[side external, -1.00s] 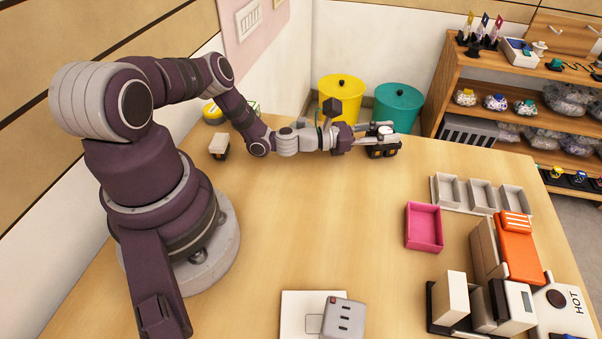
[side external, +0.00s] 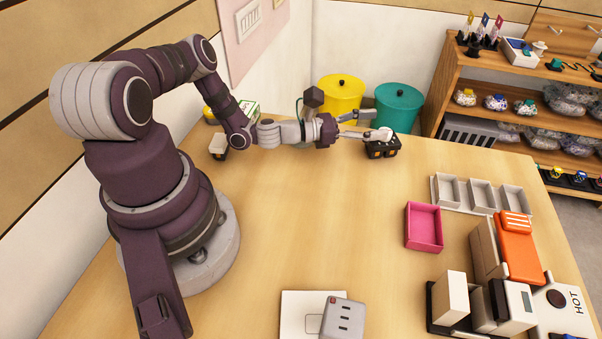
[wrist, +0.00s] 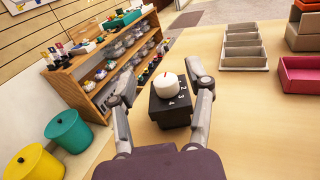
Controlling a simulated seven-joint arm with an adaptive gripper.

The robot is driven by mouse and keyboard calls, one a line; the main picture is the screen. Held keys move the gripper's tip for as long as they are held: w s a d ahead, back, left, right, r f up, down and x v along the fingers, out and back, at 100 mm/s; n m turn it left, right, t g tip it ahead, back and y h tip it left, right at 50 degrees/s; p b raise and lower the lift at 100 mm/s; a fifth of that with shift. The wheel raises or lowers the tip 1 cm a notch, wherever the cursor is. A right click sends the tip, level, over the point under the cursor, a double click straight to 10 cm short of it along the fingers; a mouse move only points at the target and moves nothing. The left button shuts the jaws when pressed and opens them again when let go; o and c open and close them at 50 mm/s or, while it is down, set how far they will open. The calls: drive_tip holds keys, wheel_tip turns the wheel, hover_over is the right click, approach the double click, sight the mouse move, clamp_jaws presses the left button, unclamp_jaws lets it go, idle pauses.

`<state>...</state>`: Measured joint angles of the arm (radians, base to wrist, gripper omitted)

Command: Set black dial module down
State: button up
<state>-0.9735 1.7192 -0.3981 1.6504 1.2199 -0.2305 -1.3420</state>
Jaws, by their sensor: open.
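The black dial module (side external: 381,149) rests on the table near its far edge, with a white dial on top. In the wrist view the module (wrist: 171,109) shows a white knob with a red mark and white numerals on its black face. My gripper (side external: 368,127) is open, its fingers spread at the near side of the module. In the wrist view the fingers of my gripper (wrist: 162,94) stand on either side of the module, apart from it. The module's underside is hidden.
A pink tray (side external: 424,228) and a row of grey bins (side external: 481,196) stand to the right. Yellow (side external: 341,95) and teal (side external: 398,105) lidded bins stand beyond the table. The table's middle (side external: 320,215) is clear.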

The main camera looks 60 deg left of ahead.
drive_tip(key=s+d+r+m+g+h, duration=0.1)
drive_tip(key=s+d+r+m+g, duration=0.4)
drive_tip(key=m, duration=0.6)
drive_tip(key=s+d+r+m+g, duration=0.1)
drive_tip(key=s+d+m+g, duration=0.2)
drive_tip(key=m+g, duration=0.5)
drive_tip(key=s+a+r+m+t+y, duration=0.2)
drive_tip(key=s+a+r+m+y, duration=0.4)
drive_tip(key=s+r+m, duration=0.4)
drive_tip(key=shift+s+a+m+y, duration=0.4)
drive_tip(key=shift+s+m+y, duration=0.5)
drive_tip(key=shift+m, duration=0.3)
